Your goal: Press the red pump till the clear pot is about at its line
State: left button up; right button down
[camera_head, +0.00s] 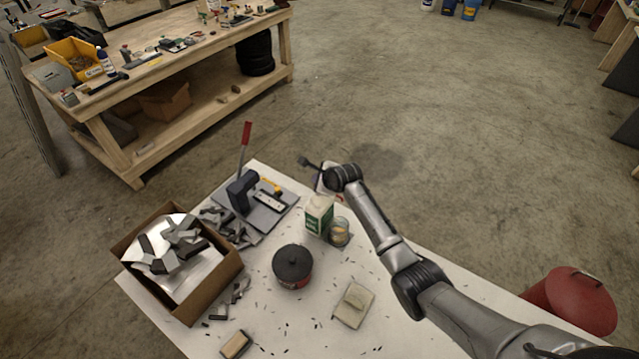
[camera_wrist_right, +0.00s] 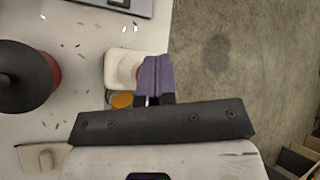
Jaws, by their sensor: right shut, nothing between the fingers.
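The red pump (camera_head: 292,268) is a squat red can with a wide black top, standing on the white table. It also shows at the left of the right wrist view (camera_wrist_right: 52,78), mostly hidden by its black top. The clear pot (camera_head: 339,232) stands to its upper right, beside a white and green carton, with something amber inside. I cannot make out its line. My right gripper (camera_wrist_right: 156,76) is shut and empty, above the table edge beside the carton and apart from the pump. Its fingertips are hard to make out in the head view. My left gripper is not in view.
The white and green carton (camera_head: 318,214) stands close to the pot. A cardboard box (camera_head: 213,288) of metal offcuts is at left, with a lever tool (camera_head: 243,190) behind. A pale pad (camera_head: 353,304) lies in front. A red bin (camera_head: 570,300) stands at right.

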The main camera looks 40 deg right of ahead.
jog(key=shift+f, duration=0.6)
dwell(0.3)
jog(key=shift+r, duration=0.3)
jog(key=shift+s+r+p, duration=0.1)
jog(key=shift+r+p, duration=1.1)
jog(key=shift+p, duration=0.35)
jog(key=shift+r, duration=0.1)
